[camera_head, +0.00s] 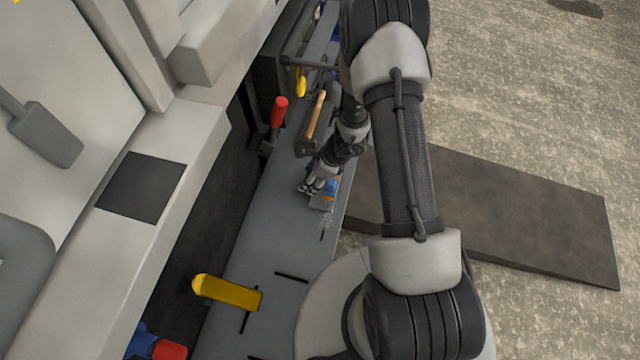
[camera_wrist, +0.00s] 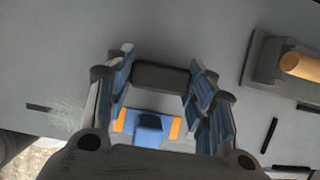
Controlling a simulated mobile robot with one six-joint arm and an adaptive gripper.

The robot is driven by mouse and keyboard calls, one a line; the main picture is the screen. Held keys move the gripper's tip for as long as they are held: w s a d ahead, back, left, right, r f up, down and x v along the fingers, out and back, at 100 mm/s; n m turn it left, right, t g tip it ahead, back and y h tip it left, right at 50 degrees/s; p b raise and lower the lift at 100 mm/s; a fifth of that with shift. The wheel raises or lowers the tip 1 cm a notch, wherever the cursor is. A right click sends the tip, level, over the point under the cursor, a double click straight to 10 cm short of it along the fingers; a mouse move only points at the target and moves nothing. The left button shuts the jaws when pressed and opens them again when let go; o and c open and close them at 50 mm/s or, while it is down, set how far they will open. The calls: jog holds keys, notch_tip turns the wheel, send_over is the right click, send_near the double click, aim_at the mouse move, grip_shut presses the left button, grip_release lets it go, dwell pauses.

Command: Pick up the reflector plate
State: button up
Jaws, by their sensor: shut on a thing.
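The reflector plate shows in the wrist view as a blue piece with two orange strips (camera_wrist: 175,128), low between the fingers. My gripper (camera_wrist: 160,74) is shut on it, with the blue finger pads to left and right. A dark block spans the gap between the fingertips; whether it is part of the plate I cannot tell. In the head view my gripper (camera_head: 314,186) is low over the grey bench top, and a small blue and orange patch of the plate (camera_head: 330,189) shows beside it. The gripper partly hides the plate, and I cannot tell whether it touches the bench.
The long grey bench top (camera_head: 285,235) has dark slots. A red-handled tool (camera_head: 279,112) and a wooden-handled tool (camera_head: 315,115) stand beyond the gripper. A yellow piece (camera_head: 230,292) lies nearer. The pale vehicle body is left; a dark flat panel (camera_head: 510,220) lies on the floor right.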

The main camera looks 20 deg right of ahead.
jog(key=c, duration=0.7)
jog(key=shift+o, duration=0.2)
